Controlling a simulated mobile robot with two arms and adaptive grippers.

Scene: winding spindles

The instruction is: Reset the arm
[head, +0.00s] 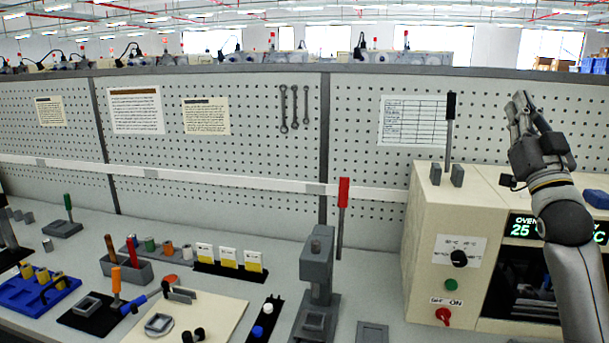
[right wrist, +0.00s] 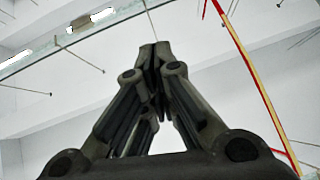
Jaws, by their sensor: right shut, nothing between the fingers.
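My right gripper (head: 522,104) is raised in front of the upper right of the pegboard, above the beige oven box (head: 430,240). Its fingers point up. In the right wrist view the fingertips of the right gripper (right wrist: 155,55) meet, with nothing between them, against the white ceiling. My right arm comes up from the lower right and covers part of the oven's front. My left gripper is not in view.
The oven has a green display, a dial and a red switch (head: 443,316). A grey press (head: 317,265) with a red handle stands mid-bench. A blue tray (head: 40,308), a grey bin (head: 125,272) and a beige board (head: 215,312) lie left. Wrenches (head: 283,108) hang on the pegboard.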

